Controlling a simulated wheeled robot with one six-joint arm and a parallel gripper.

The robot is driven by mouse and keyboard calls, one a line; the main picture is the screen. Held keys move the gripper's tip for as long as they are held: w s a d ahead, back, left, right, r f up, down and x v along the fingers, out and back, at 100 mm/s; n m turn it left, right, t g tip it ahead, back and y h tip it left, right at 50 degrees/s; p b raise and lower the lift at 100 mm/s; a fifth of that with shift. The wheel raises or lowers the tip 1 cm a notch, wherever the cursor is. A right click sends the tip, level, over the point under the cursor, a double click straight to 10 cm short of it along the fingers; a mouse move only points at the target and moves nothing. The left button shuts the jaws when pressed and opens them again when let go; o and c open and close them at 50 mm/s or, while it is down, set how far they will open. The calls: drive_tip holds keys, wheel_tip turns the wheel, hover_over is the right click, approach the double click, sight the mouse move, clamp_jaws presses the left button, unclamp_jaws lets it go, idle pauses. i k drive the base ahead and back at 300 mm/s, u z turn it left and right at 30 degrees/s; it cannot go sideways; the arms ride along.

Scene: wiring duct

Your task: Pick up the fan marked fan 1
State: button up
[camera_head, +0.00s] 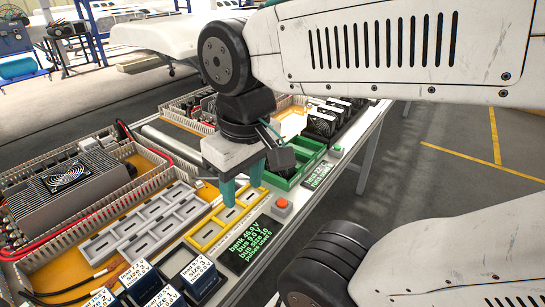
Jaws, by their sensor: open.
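No label reading "fan 1" can be made out. Several dark units with pale tops (323,122) stand in a row at the back right of the table, and they may be the fans. Their labels are too small to read. A round fan grille (68,175) is set in the top of a large grey finned box at the left. My gripper (241,190) has teal fingers pointing down and is open with nothing between them. It hangs above the yellow slotted frame (207,236), left of and nearer than the dark units.
A green tray (292,180) lies right of my gripper. A grey slotted frame (130,227) lies to the left. Several labelled dark blocks (198,276) stand at the front. A red button (281,205) and a text display (247,245) sit at the near edge.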

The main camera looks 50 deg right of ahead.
sight(319, 128)
drive_tip(key=z, duration=3.35)
drive_tip(key=i, duration=0.95)
drive_tip(key=u, duration=2.85)
